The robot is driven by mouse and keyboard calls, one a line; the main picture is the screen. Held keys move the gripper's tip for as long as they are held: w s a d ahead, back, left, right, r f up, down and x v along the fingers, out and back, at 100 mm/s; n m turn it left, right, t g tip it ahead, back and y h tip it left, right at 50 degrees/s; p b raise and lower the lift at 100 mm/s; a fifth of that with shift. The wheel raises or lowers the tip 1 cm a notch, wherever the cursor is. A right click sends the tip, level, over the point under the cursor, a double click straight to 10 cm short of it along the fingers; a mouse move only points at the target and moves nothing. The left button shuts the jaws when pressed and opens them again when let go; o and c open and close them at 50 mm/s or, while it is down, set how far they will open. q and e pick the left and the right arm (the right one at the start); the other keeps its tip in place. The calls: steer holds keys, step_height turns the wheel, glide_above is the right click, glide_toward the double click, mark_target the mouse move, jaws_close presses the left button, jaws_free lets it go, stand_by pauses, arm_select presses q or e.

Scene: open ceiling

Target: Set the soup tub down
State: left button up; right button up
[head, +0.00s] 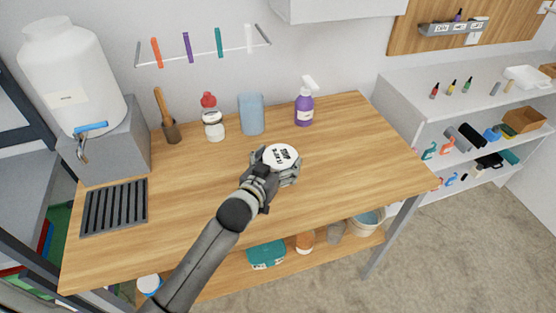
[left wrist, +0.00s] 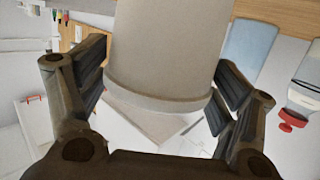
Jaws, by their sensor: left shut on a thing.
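The soup tub (head: 281,155) has a white lid with black print and shows in the head view over the middle of the wooden table (head: 200,200). My left gripper (head: 274,170) is shut on it, with a finger on each side. In the left wrist view the tub's pale grey wall and rim (left wrist: 165,60) fill the middle between the fingers (left wrist: 160,85). The tub's underside is hidden, so I cannot tell whether it touches the tabletop. My right gripper is in neither view.
Along the back stand a brush in a holder (head: 171,132), a red-topped bottle (head: 212,118), a blue cup (head: 252,114) and a purple spray bottle (head: 304,108). A white dispenser (head: 70,75) and black drip grate (head: 115,206) are left. The table's right side is clear.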

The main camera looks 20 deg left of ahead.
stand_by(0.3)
arm_select(q)
steer(key=shift+f, duration=0.2)
steer(key=o, duration=1.2)
steer(key=shift+f, duration=0.1)
steer(key=shift+o, duration=0.2)
